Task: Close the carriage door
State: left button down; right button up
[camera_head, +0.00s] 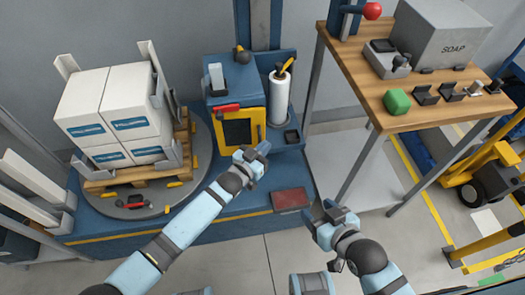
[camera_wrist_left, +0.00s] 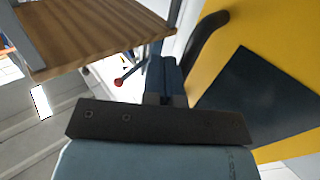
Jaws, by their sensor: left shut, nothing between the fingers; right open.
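The carriage door (camera_head: 231,112) is a yellow panel with a dark window, on the front of the blue carriage (camera_head: 219,72). I cannot tell how far it stands from the carriage. Its black handle (camera_head: 258,133) is on the right side. My left gripper (camera_head: 262,150) is shut and empty, just below and right of the door. In the left wrist view the door (camera_wrist_left: 270,30) fills the right side, with the handle (camera_wrist_left: 206,38) close beyond the shut fingers (camera_wrist_left: 166,80). I cannot tell if they touch. My right gripper (camera_head: 329,210) is open and empty, low and right of the machine.
White boxes (camera_head: 112,105) stand on a wooden pallet on a round turntable at the left. A white film roll (camera_head: 280,95) stands right of the door. A dark red flat item (camera_head: 290,198) lies on the blue base. A wooden table (camera_head: 375,95) with several items is at right.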

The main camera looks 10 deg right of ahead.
pick_arm(q)
jog(key=shift+w+d, duration=0.1)
jog(key=shift+w, duration=0.05)
pick_arm(e)
jog(key=shift+a, duration=0.1)
dwell(0.4)
pick_arm(q)
jog(key=p+v, duration=0.2)
jog(key=v, duration=1.2)
pick_arm(e)
jog(key=shift+s+d+r, duration=0.1)
jog(key=shift+s+d, duration=0.05)
jog(key=shift+d, duration=0.05)
pick_arm(q)
jog(key=shift+f, duration=0.1)
